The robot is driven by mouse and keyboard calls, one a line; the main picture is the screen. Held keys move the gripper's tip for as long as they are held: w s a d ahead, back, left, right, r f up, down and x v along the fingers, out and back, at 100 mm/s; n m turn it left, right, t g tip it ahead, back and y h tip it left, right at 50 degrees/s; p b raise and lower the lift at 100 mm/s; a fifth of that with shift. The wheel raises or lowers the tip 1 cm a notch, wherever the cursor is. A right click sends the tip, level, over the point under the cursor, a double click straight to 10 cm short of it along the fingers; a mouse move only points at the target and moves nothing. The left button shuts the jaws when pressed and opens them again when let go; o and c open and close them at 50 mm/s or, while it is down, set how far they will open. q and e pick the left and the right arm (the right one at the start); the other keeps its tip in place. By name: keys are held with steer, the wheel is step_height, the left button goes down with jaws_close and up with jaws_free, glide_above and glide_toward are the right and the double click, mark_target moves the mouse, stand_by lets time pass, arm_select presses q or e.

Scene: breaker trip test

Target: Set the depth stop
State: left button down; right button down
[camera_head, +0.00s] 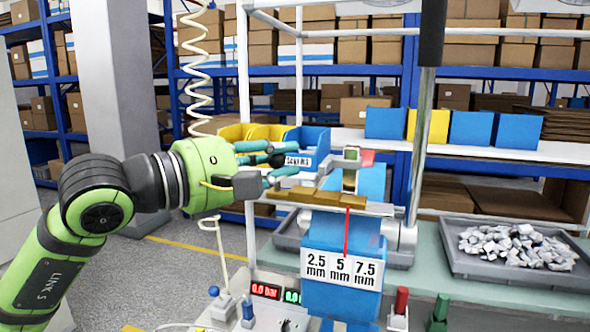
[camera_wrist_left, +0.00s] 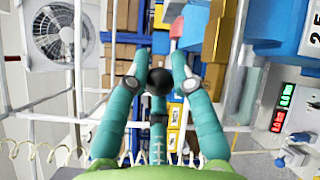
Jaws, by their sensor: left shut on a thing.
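The blue press-like stand (camera_head: 340,240) carries a white label plate (camera_head: 341,268) reading 2.5, 5 and 7.5 mm. A brass stepped bar (camera_head: 318,198) lies on the grey rail above it. A thin red pointer (camera_head: 347,232) hangs down over the plate, its lower end above the 5. My left gripper (camera_head: 273,160), with teal fingers, is left of the stand near the bar's left end. It is shut on a black ball knob (camera_wrist_left: 160,80), seen between its fingers in the left wrist view. What the knob is fixed to is hidden. My right gripper is out of view.
A grey tray of metal pieces (camera_head: 518,247) stands on the green bench at right. A vertical post (camera_head: 420,150) rises behind the stand. Red and green digital displays (camera_head: 266,290) sit at front. Yellow and blue bins (camera_head: 310,140) stand behind the gripper.

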arm_select(q)
steer(key=shift+w+a, duration=0.15)
steer(key=shift+a, duration=0.3)
steer(key=c, duration=1.1)
jaws_free()
steer(key=shift+d, duration=0.15)
steer(key=shift+o, duration=0.2)
steer(key=v, duration=1.2)
